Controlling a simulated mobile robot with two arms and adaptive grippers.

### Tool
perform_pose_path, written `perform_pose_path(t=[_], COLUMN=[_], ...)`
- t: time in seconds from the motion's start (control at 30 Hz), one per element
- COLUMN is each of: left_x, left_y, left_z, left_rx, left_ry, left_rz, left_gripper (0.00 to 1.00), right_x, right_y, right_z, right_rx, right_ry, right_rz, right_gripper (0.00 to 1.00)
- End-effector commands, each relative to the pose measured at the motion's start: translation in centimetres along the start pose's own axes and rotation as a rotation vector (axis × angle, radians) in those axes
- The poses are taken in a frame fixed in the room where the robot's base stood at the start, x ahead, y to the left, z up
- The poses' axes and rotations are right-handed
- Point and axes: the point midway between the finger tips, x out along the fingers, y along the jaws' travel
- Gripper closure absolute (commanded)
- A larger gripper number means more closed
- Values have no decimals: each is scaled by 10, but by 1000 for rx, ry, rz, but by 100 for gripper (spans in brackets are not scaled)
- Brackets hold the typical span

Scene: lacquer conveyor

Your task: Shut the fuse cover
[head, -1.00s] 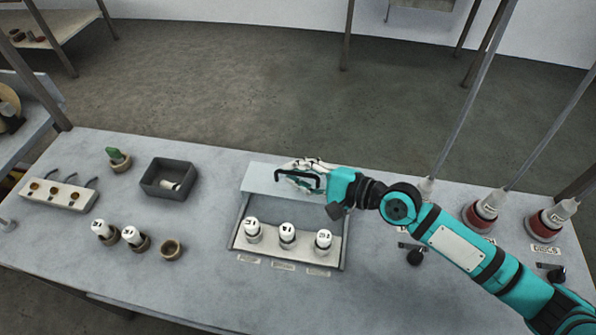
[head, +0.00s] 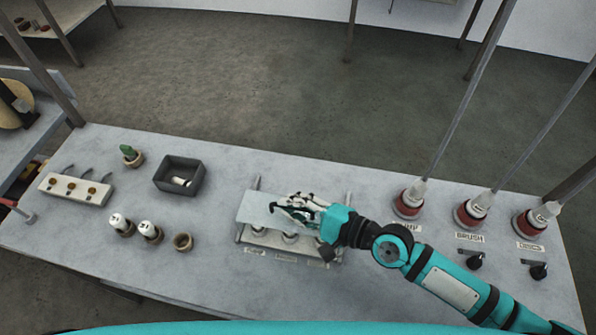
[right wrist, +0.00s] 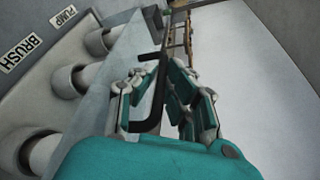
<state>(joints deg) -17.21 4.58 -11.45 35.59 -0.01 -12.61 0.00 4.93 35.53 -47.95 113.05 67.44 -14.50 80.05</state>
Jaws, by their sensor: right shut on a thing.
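The fuse cover (head: 257,207) is a pale flat panel over the fuse box (head: 330,253) in the middle of the bench. It lies over part of the box, and the lower parts of the white fuses (head: 258,232) still show along the near side. My right gripper (head: 297,210) is at the cover, shut on its black handle. In the right wrist view the dark handle (right wrist: 157,95) passes between the fingers, with several white fuses (right wrist: 76,82) to the left. My left gripper is not in view.
A dark bin (head: 180,176) holds a white fuse. Two fuses in holders (head: 121,225), an empty ring (head: 183,242) and a socket strip (head: 75,188) stand left. Red-based posts (head: 408,199) and black knobs (head: 474,261) stand right. Two rails show behind the cover.

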Motion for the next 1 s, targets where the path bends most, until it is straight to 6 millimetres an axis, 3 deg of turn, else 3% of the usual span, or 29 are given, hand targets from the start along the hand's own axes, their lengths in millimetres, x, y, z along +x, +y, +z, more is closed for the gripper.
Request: perform_pose_path(t=[0.03,0.13,0.47,0.5,0.57,1.0], left_x=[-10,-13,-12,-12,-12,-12], left_y=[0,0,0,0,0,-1], left_z=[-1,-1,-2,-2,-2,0], left_rx=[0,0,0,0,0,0], left_ry=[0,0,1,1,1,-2], left_rz=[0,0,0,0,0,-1], left_gripper=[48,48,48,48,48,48], right_x=[-4,-7,-7,-7,-7,-9], right_y=[3,10,15,15,15,13], right_z=[10,17,19,19,19,18], right_rx=[5,1,0,0,0,-2], right_ry=[0,1,0,-1,0,1], right_rz=[3,1,2,2,2,-1], right_gripper=[100,100,100,88,81,81])
